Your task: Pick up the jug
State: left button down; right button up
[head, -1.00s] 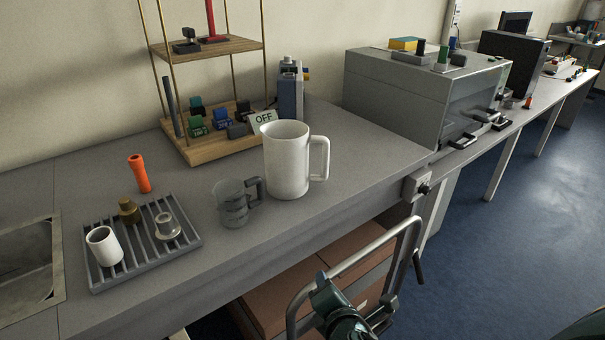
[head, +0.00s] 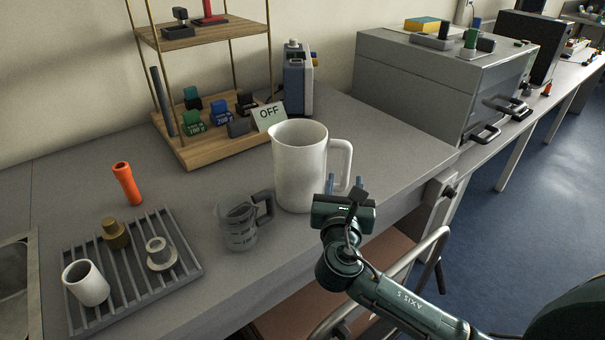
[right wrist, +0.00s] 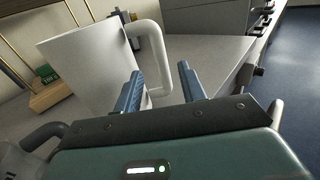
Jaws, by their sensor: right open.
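The white jug (head: 299,168) stands upright on the grey bench near its front edge, with its handle (head: 340,163) towards the right. In the right wrist view the jug (right wrist: 85,70) fills the left side and its handle (right wrist: 157,55) lies just beyond the fingers. My right gripper (head: 344,184) is in front of the handle, with its two blue fingers apart and nothing between them. In the right wrist view the gripper (right wrist: 160,88) has the lower part of the handle ahead of and between its fingertips. I cannot tell whether they touch it. My left gripper is not in view.
A clear measuring beaker (head: 238,228) stands just left of the jug. A slatted rack (head: 190,268) holds a white cup and small fittings. A wooden shelf (head: 190,155) and an OFF sign (head: 269,115) are behind. A grey metal box (head: 415,95) stands at the right.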

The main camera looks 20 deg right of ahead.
aim_at(346, 164)
jog(key=x, duration=0.8)
jog(key=shift+d+r+p, duration=0.1)
jog(key=shift+p, duration=0.3)
grip_shut()
jog(key=shift+w+r, duration=0.1)
jog(key=shift+r, duration=0.05)
